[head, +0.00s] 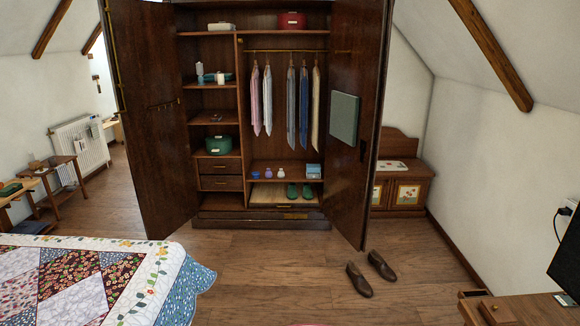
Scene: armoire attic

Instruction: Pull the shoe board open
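The shoe board (268,195) is a pale, flat board low in the right-hand section of the open armoire (238,110). A small brass-coloured pull (285,206) shows at its front edge. A pair of green shoes (299,191) stands on its right part. The board appears to lie within the armoire's frame, under a shelf. A dark drawer front or plinth (262,215) runs below it. Neither of my grippers is in the head view.
Both armoire doors stand open, left (155,120) and right (352,130). Brown shoes (371,273) lie on the floor at front right. A quilted bed (190,278) fills the lower left. A desk (530,308) stands lower right. Floor before the armoire is clear.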

